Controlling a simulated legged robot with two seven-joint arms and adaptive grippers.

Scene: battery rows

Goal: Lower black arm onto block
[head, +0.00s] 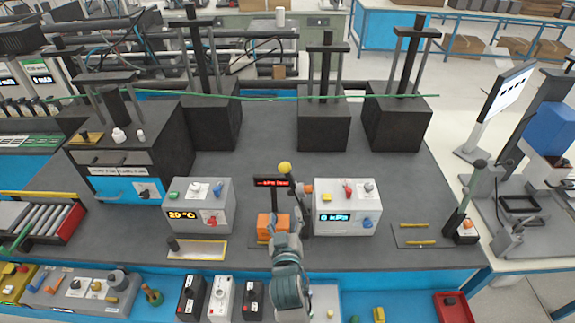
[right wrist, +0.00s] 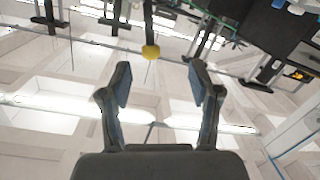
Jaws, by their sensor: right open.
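A black arm (head: 293,196) with a yellow ball knob (head: 284,168) stands raised at the middle of the bench, beside a small red-lit display. An orange block (head: 267,226) sits below and to its left, partly hidden by my right arm. My right gripper (head: 284,232) is in front of the black arm, and its fingers are hard to make out in the head view. In the right wrist view, my open, empty right gripper (right wrist: 155,82) points toward the yellow knob (right wrist: 151,52), which is just beyond the fingertips on the black arm (right wrist: 148,18). My left gripper is not in view.
A grey box reading 20 °C (head: 198,206) stands left of the block. A grey box reading 0 kPa (head: 347,208) stands close on the right. Black presses (head: 325,120) line the back. A small black lever stand (head: 463,225) is at the right edge.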

